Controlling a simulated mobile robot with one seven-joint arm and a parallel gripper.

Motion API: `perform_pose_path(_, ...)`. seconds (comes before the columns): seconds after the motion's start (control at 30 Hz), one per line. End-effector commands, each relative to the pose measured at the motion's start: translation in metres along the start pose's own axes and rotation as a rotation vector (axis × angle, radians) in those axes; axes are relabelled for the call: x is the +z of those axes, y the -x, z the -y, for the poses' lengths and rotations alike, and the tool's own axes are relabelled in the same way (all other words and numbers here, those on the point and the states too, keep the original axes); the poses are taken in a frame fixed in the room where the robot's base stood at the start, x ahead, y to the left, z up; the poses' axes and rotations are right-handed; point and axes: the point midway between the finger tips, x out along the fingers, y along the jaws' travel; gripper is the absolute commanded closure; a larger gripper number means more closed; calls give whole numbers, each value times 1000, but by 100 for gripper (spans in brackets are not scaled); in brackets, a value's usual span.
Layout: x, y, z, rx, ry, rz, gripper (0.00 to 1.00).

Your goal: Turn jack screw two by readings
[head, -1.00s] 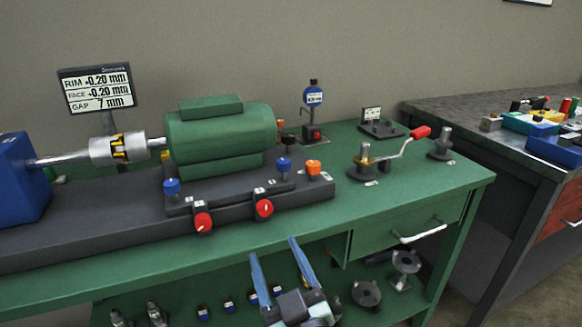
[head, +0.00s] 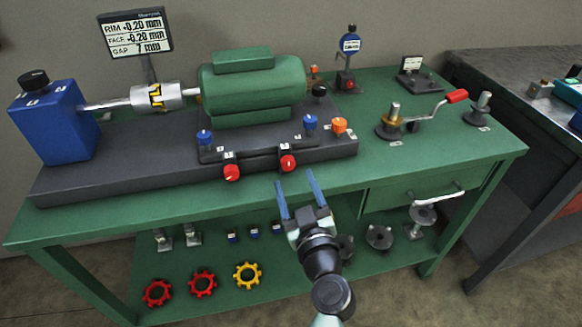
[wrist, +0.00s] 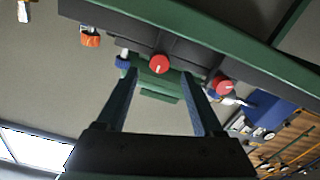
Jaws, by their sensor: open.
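A green motor (head: 250,88) sits on a dark base (head: 100,180) on the green bench. Two red knobs, the left (head: 232,172) and the right (head: 288,163), are on the base's front edge; their small labels are unreadable. Two blue knobs, left (head: 204,138) and right (head: 310,122), stand near the motor's feet. An orange knob (head: 339,126) is at the right. The readout (head: 136,34) shows RIM -0.20 mm, FACE -0.20 mm, GAP 7 mm. My gripper (head: 294,180) is open and empty in front of the bench, below the right red knob. In the wrist view a red knob (wrist: 159,64) appears between the fingers.
A blue housing (head: 55,122) joins the motor through a silver coupling (head: 158,96). A dial gauge (head: 350,45) and a red-handled crank (head: 456,96) stand at the right. Red and yellow rings (head: 247,275) lie on the lower shelf.

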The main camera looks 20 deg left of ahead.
Motion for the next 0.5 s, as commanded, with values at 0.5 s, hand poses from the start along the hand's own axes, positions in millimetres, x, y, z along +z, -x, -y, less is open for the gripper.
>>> perform_pose_path(0.5, 0, -45, 0, 1, 0, 0, 31)
